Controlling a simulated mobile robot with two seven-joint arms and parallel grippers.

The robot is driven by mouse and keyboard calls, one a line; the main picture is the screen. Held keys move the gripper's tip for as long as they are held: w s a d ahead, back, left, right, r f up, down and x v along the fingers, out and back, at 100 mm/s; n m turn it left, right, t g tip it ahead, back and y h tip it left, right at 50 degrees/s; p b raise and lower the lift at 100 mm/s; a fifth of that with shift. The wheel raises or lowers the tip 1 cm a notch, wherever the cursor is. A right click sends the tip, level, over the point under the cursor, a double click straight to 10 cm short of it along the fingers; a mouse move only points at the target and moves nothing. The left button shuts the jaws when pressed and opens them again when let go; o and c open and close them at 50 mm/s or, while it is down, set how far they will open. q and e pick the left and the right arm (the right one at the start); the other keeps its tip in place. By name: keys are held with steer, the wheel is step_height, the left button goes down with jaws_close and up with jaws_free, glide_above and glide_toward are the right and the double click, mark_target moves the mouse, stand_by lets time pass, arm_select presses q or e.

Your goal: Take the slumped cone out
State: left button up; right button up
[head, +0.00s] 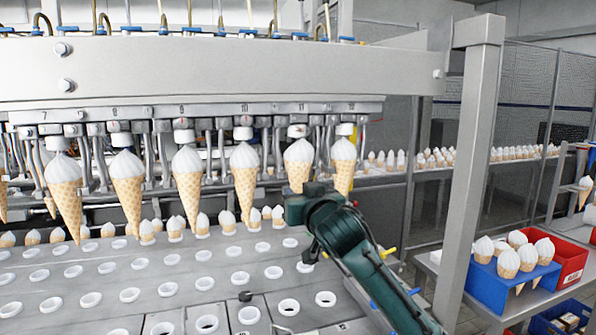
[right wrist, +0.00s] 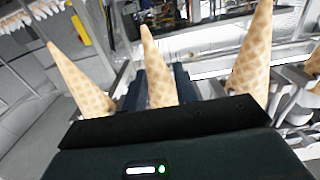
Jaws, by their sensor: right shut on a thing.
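A row of waffle cones with white tops hangs tip-down under the numbered machine heads in the head view. My right gripper (head: 308,200) has come up from below right, at the cone (head: 299,160) second from the right in that row. This cone's white top looks lower and blunter than its neighbours'; its tip is hidden by the gripper. In the right wrist view the same cone (right wrist: 158,80) stands between my two dark fingers, and the gripper is shut on it. My left gripper is not in view.
Neighbouring cones hang close on both sides, at the left (head: 243,175) and right (head: 343,165). A perforated tray conveyor (head: 110,270) lies below. At the right, a blue holder (head: 495,285) with cones stands beside a red bin (head: 572,262), past a grey post (head: 470,170).

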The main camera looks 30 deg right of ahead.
steer(key=v, duration=0.7)
stand_by(0.8)
steer(key=shift+s, duration=0.1)
stand_by(0.4)
steer(key=s+a+f+n+y, duration=0.1)
steer(key=s+a+f+y, duration=0.1)
steer(key=a+f, duration=0.35)
steer(key=s+a+f+n+y, duration=0.1)
steer(key=s+a+f, duration=0.15)
steer(key=f, duration=0.65)
steer(key=s+a+f+y, duration=0.1)
steer(key=s+a+f, duration=0.6)
steer(key=s+f, duration=0.2)
steer(key=shift+s+f+n+t, duration=0.25)
steer(key=shift+s+n+t, duration=0.05)
steer(key=shift+s+n, duration=0.1)
